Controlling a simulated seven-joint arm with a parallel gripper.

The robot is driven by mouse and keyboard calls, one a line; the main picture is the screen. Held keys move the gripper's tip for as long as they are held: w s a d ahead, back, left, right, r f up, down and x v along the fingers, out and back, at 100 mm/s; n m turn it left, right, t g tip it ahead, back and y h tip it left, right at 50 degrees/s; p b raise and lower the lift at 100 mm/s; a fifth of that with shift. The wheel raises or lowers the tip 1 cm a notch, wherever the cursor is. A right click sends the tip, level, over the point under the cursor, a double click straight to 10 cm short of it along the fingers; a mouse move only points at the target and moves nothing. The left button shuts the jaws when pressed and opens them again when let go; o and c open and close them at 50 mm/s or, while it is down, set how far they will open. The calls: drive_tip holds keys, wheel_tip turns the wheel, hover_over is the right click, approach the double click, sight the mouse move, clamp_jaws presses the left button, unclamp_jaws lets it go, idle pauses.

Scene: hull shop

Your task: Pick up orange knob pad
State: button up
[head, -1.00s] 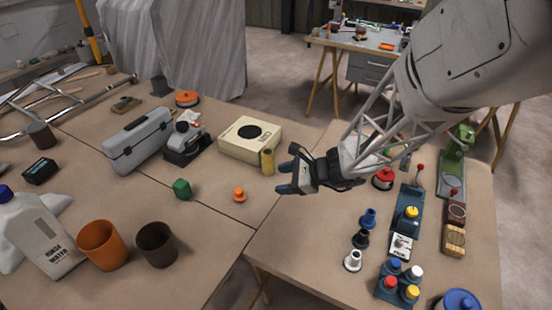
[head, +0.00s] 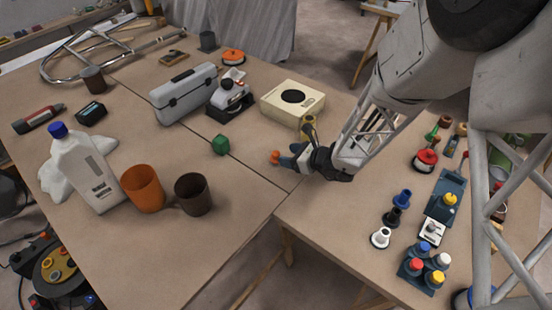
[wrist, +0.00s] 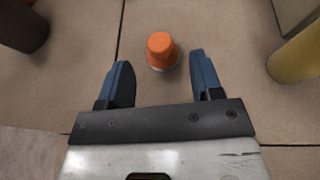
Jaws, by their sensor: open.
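The orange knob pad (wrist: 162,50) is a small orange knob on a pale base, standing upright on the brown table. I cannot tell the exact height of the fingers above the table.
A cream box (head: 293,97) and a yellow cylinder (head: 308,125) stand behind my gripper. An orange cup (head: 143,190) and a brown cup (head: 193,195) stand at front left. Table in front of the knob is clear.

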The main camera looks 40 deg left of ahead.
sight(278, 154)
drive_tip(key=shift+x, duration=1.25)
drive_tip(key=shift+a+f, duration=0.1)
drive_tip(key=shift+a, duration=0.05)
drive_tip(key=shift+x, duration=2.45)
drive_tip(key=shift+s, duration=0.1)
drive_tip(key=c, duration=1)
